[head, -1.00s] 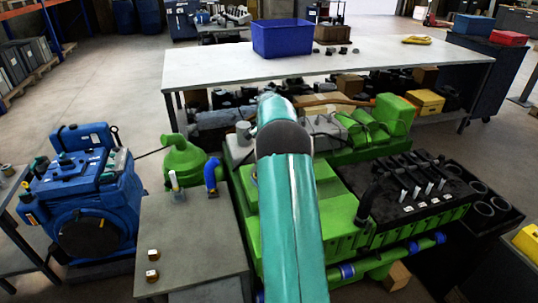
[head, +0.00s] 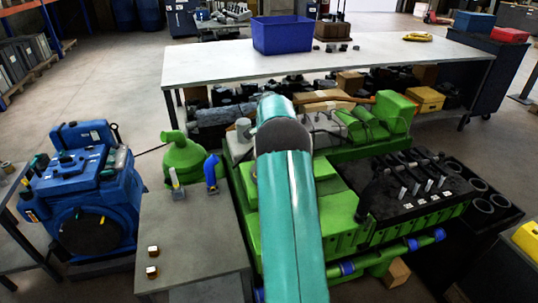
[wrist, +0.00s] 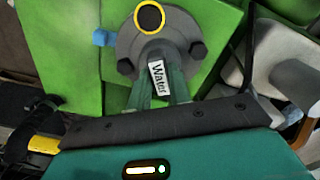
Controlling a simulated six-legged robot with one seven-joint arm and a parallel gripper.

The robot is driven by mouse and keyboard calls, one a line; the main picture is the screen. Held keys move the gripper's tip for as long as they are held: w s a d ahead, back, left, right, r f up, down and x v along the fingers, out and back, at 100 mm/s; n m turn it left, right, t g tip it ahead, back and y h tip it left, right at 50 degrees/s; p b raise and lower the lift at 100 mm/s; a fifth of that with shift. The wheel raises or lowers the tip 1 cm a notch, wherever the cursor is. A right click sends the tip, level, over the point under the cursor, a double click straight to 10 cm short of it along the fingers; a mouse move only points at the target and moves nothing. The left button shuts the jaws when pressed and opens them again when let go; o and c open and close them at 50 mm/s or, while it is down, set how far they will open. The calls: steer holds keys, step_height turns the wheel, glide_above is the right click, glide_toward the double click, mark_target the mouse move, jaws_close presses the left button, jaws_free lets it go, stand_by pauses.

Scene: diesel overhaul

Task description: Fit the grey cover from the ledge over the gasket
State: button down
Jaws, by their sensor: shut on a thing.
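In the wrist view, my gripper (wrist: 160,92) is shut on the grey cover (wrist: 157,44). The cover has a round flange with dark bolt heads, a yellow-rimmed round opening at the top of the picture and a white "Water" label between my fingers. It is in front of a green engine face (wrist: 70,45); I cannot tell whether it touches that face. I cannot make out the gasket, which may be hidden behind the cover. In the head view, my own teal arm reaches over the green engine (head: 343,210) and hides my gripper and the cover.
A blue fitting (wrist: 104,38) is left of the cover. A pale cylinder (wrist: 297,77) is to the right. A grey side table (head: 192,235) is left of the engine, near a blue engine (head: 85,195). A long bench (head: 210,72) with a blue bin (head: 282,36) stands behind.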

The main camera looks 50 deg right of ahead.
steer(key=c, duration=1.2)
jaws_free()
steer(key=shift+f, duration=0.15)
step_height(320, 180, up, 14)
